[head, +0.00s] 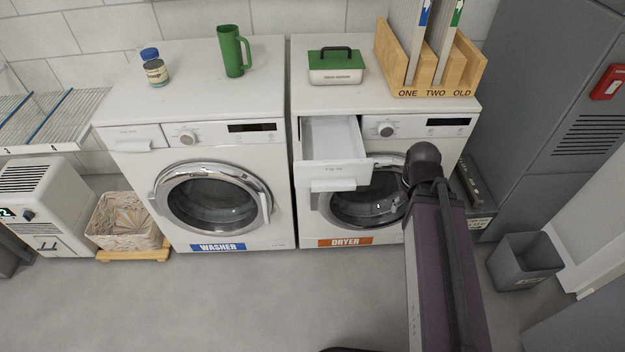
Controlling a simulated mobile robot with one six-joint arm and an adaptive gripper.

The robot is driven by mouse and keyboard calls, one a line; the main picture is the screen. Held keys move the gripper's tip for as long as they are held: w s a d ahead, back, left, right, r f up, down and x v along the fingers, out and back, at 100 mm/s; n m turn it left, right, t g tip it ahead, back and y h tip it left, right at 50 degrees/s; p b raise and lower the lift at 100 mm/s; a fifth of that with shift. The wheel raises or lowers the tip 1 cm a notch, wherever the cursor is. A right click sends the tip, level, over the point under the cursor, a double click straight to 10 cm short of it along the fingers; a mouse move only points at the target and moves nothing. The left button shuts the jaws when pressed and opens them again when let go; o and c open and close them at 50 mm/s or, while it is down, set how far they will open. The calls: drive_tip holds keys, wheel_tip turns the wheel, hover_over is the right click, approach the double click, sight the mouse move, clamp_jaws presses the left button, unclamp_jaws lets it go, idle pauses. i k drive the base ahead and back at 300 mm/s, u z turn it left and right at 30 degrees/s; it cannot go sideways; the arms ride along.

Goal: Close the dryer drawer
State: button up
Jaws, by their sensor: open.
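The dryer (385,240) stands right of the washer (130,180) and bears an orange DRYER label. Its white drawer (333,175) at the upper left is pulled out toward me, and its inside looks empty. The drawer's front has a lip-like handle (333,185) low on it and overlaps the upper left of the round door (365,208). My arm's purple link rises from the lower right, and its dark rounded joint covers the door's right part. My gripper does not show in this view. I see nothing of mine touching the drawer.
On the dryer top are a green-lidded box (336,66) and a wooden file holder (465,75). A green mug (232,50) and a jar (155,70) stand on the washer. A grey bin (523,262) is at right. The floor before the machines is clear.

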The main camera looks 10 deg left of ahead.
sight(333, 156)
drive_tip(key=u, duration=0.7)
drive_tip(key=k, duration=0.95)
drive_tip(key=z, duration=0.1)
drive_tip(key=i, duration=0.8)
